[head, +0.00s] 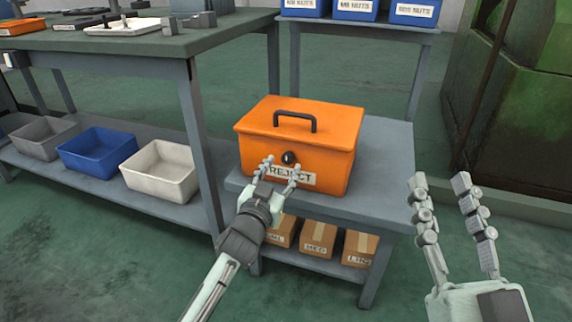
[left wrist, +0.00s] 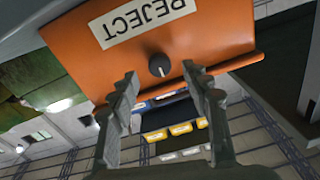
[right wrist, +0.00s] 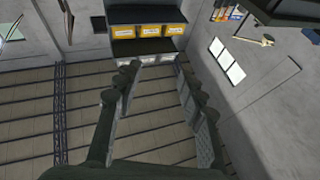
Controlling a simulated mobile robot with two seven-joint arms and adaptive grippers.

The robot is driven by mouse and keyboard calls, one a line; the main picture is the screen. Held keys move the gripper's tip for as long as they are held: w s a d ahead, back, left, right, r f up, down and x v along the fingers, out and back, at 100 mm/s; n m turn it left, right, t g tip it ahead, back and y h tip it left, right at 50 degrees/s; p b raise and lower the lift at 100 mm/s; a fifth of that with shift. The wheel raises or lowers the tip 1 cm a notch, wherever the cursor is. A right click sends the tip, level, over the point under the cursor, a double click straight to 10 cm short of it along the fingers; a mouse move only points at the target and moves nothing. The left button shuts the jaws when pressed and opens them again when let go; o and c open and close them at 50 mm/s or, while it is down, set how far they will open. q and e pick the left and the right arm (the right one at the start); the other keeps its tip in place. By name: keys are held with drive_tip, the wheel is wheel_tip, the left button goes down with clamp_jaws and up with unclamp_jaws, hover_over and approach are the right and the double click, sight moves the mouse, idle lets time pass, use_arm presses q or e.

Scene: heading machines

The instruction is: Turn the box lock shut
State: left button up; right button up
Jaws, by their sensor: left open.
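An orange box (head: 300,135) with a black top handle and a REJECT label stands on a small grey table. Its lid looks closed. The black round lock knob (head: 289,158) is on the front face above the label. In the left wrist view the knob (left wrist: 159,65) shows a pale mark line and lies just beyond and between the fingertips. My left gripper (head: 281,168) is open in front of the box, its fingers near the knob and label. I see no contact with the knob. My right gripper (head: 439,182) is open and empty, right of the table.
The small grey table (head: 384,150) has brown cardboard boxes (head: 318,238) on its lower shelf. A workbench (head: 150,42) stands at left, with blue, white and grey bins (head: 97,152) below. Blue bins (head: 355,10) stand behind. A green machine (head: 525,90) is at right. Floor beside my right gripper is clear.

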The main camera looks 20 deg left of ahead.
sight(288, 157)
use_arm(q)
drive_tip(key=shift+w, duration=1.45)
clamp_jaws()
